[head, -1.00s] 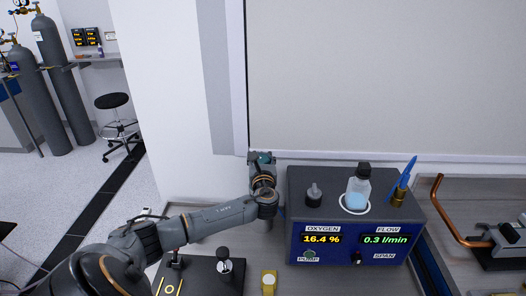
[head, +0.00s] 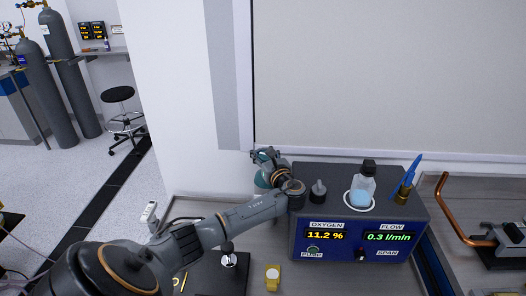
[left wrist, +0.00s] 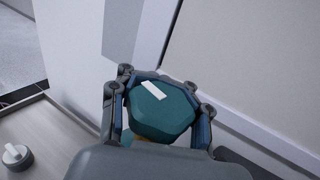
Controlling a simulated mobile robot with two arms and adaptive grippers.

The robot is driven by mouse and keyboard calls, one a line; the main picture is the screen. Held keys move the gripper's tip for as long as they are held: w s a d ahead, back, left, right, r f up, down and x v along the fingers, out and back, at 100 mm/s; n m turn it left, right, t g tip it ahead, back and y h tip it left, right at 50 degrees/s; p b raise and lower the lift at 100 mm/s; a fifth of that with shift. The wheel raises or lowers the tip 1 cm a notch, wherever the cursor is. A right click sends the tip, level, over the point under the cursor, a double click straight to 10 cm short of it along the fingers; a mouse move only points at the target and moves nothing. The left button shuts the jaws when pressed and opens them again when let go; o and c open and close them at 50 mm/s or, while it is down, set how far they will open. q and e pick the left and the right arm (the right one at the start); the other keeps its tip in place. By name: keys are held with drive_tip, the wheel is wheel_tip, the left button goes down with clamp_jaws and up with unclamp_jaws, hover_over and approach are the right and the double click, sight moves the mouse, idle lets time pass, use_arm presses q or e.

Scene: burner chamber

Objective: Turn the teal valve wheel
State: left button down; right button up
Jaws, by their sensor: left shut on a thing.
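The teal valve wheel (left wrist: 162,112) fills the middle of the left wrist view. It is a rounded, many-sided knob with a white stripe (left wrist: 153,90) on its top. My left gripper (left wrist: 160,98) is shut on it, with one finger on each side. In the head view my left gripper (head: 264,157) is at the back of the bench, just left of the blue analyzer box. There the arm and fingers hide most of the wheel. My right gripper is not in view.
The blue analyzer box (head: 345,236) reads 11.2 % oxygen and 0.3 l/min flow. A bottle (head: 362,188), a dark knob (head: 318,191) and a blue pen in a brass holder (head: 408,178) are on top. A copper pipe (head: 447,215) is at right. A wall stands behind.

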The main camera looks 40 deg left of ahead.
use_arm(q)
drive_tip(key=shift+s+f+n+g+y, duration=0.25)
drive_tip(key=shift+n+g, duration=0.25)
drive_tip(key=shift+g, duration=0.3)
idle(0.4)
drive_tip(key=c, duration=1.3)
unclamp_jaws()
drive_tip(key=o, duration=0.4)
drive_tip(key=shift+o, duration=0.2)
drive_tip(key=shift+r, duration=0.15)
drive_tip(key=v, duration=1.2)
drive_tip(key=shift+d, duration=0.15)
